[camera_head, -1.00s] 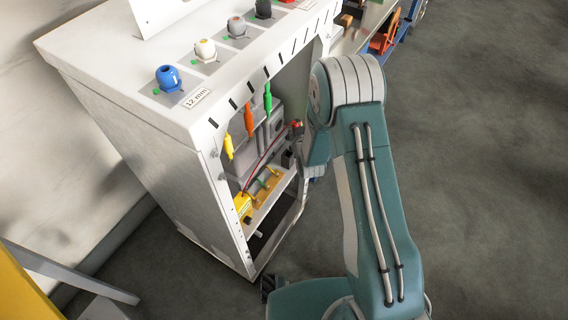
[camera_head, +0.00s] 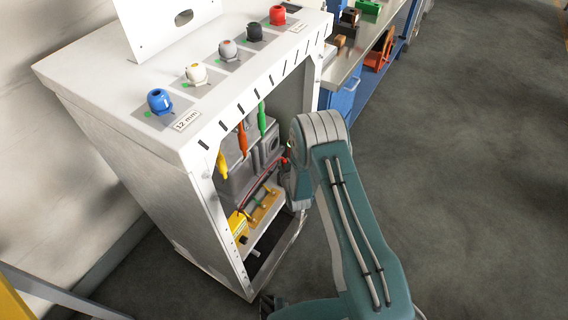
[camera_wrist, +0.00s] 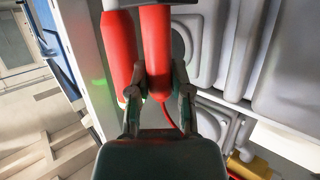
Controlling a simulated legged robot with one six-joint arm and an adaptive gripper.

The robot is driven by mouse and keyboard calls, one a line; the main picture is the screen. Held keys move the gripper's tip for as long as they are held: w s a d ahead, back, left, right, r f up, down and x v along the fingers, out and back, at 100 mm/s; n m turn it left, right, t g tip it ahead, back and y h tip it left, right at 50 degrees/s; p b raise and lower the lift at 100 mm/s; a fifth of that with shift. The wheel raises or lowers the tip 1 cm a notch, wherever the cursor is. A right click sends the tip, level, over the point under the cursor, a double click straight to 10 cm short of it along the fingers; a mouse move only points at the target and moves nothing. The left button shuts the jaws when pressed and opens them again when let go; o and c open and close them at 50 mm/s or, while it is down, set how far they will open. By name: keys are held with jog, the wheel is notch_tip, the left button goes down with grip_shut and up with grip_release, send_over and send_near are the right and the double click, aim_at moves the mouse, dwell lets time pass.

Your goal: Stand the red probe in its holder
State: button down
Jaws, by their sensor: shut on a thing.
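In the wrist view my gripper (camera_wrist: 160,76) is shut on a red probe (camera_wrist: 156,45), with a red cable at its lower end. A second, similar red cylinder (camera_wrist: 120,50) stands close to its left; I cannot tell what it is. In the head view a small red spot (camera_head: 285,161) shows at the cabinet opening, beside my arm, which hides most of my gripper. Yellow (camera_head: 222,165), orange (camera_head: 243,138) and green (camera_head: 262,119) probes hang under the slotted front edge of the cabinet top. I cannot make out the red probe's holder.
The white cabinet (camera_head: 190,215) has an open front with grey equipment and a yellow part (camera_head: 238,226) inside. Blue (camera_head: 159,101), white, grey, black and red (camera_head: 278,15) knobs line its top. A blue bench (camera_head: 345,98) stands behind. The floor at right is clear.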

jog(key=shift+a, duration=0.15)
jog(key=c, duration=0.5)
grip_release()
jog(key=shift+a+f, duration=0.1)
jog(key=shift+c, duration=0.2)
